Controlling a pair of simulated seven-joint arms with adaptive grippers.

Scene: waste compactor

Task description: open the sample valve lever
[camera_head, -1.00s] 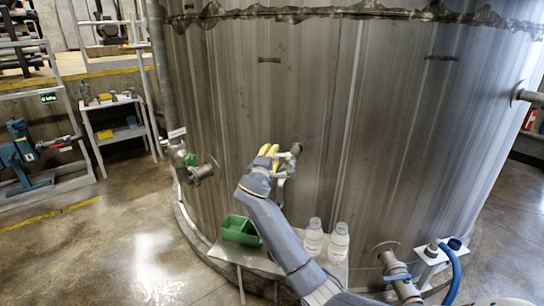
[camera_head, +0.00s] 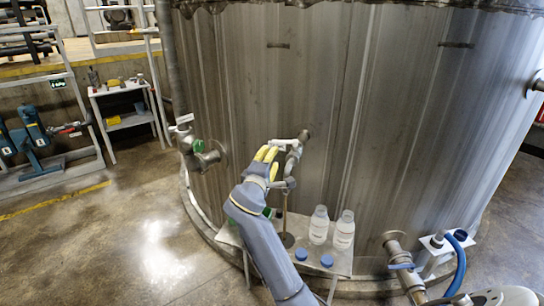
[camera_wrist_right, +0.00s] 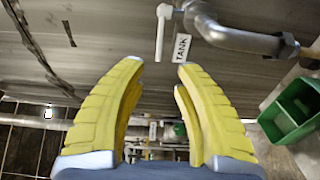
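The sample valve's white lever (camera_head: 284,142) shows beside its grey pipe (camera_head: 294,160), which comes out of the big steel tank (camera_head: 330,90). In the right wrist view the lever (camera_wrist_right: 160,33) points toward my fingers, next to a "TANK" tag (camera_wrist_right: 182,46) and the pipe (camera_wrist_right: 222,38). My right gripper (camera_head: 267,154) has yellow fingers and is close to the lever. In the wrist view the right gripper (camera_wrist_right: 160,66) is open, with the lever's end in line with the gap between the fingertips. I see no contact. My left gripper is not in view.
A small table (camera_head: 340,262) below holds two clear bottles (camera_head: 331,228) and two blue caps (camera_head: 313,257). A green bin (camera_wrist_right: 303,112) shows in the wrist view. Another valve with a green part (camera_head: 198,146) is to the left. A blue hose (camera_head: 456,265) is at lower right.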

